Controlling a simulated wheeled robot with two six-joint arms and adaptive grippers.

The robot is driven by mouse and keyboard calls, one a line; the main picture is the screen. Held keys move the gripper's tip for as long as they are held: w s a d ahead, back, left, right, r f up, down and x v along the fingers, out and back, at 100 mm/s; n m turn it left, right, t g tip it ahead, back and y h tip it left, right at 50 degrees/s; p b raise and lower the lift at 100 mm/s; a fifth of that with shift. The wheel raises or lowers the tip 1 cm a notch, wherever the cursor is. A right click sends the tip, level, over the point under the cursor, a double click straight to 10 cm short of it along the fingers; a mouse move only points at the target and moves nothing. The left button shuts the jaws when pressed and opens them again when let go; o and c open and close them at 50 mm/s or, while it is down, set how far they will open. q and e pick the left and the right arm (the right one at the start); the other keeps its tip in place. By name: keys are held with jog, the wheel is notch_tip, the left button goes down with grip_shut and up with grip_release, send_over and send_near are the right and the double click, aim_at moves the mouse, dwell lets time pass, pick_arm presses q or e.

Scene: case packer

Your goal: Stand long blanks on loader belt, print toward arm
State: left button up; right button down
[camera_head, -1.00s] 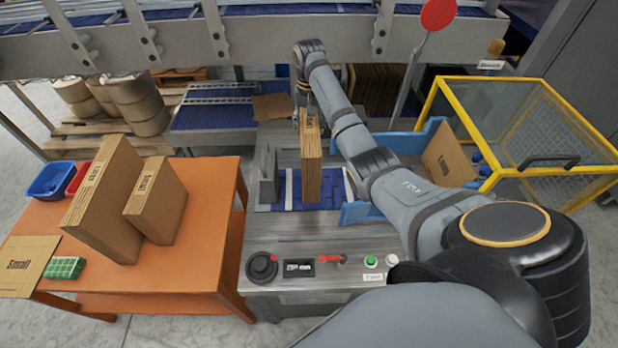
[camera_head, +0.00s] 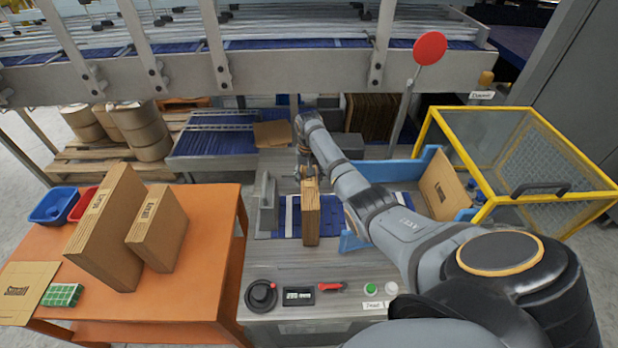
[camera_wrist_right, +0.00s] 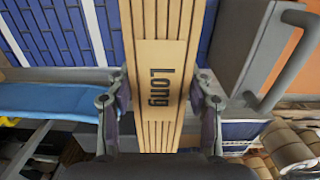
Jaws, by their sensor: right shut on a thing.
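My right gripper (camera_head: 306,168) is shut on a stack of long blanks (camera_head: 311,218) at the loader belt (camera_head: 345,215). The stack stands upright, narrow edge toward the console. Whether its bottom touches the belt is not clear. In the right wrist view, the fingers of my right gripper (camera_wrist_right: 160,105) sit on both sides of the long blanks (camera_wrist_right: 158,25), whose printed "Long" panel faces the wrist camera. Blue belt (camera_wrist_right: 55,30) shows beside them. Two more brown stacks, a larger one (camera_head: 108,235) and a smaller one (camera_head: 157,232), stand on the orange table. My left gripper is out of view.
A grey upright guide (camera_head: 266,205) stands left of the belt and blue guides (camera_head: 352,242) stand right. A console with a black dial (camera_head: 261,295) is in front. A yellow-framed guard (camera_head: 520,150) stands at right. The orange table (camera_head: 205,270) holds bins and a flat sheet.

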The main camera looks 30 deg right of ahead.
jog(key=shift+w, duration=0.1)
jog(key=c, duration=0.5)
grip_release()
notch_tip(320, 180, up, 11)
jog(key=b, duration=0.2)
jog(key=shift+b, duration=0.3)
jog(key=shift+r, duration=0.6)
